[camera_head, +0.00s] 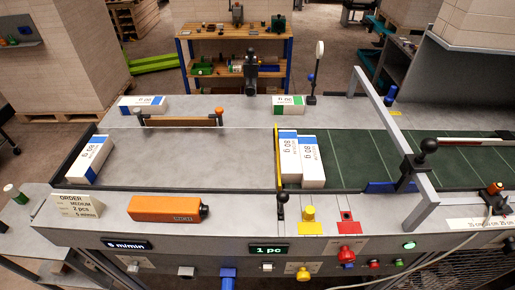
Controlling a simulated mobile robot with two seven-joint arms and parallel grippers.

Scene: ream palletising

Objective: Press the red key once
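Several red controls sit at the right of the front console. A small red button (374,264) sits beside a green one (398,262). I cannot tell from the picture which of these is called the key. Neither of my grippers shows in the head view, and nothing is seen touching these controls.
Two white-and-blue reams (300,158) stand on the green belt (350,155) against a yellow bar (278,155). A grey frame (385,120) rises over the belt. An orange device (166,209) and an order card (76,205) stand at front left. A display (268,250) reads "1 pc".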

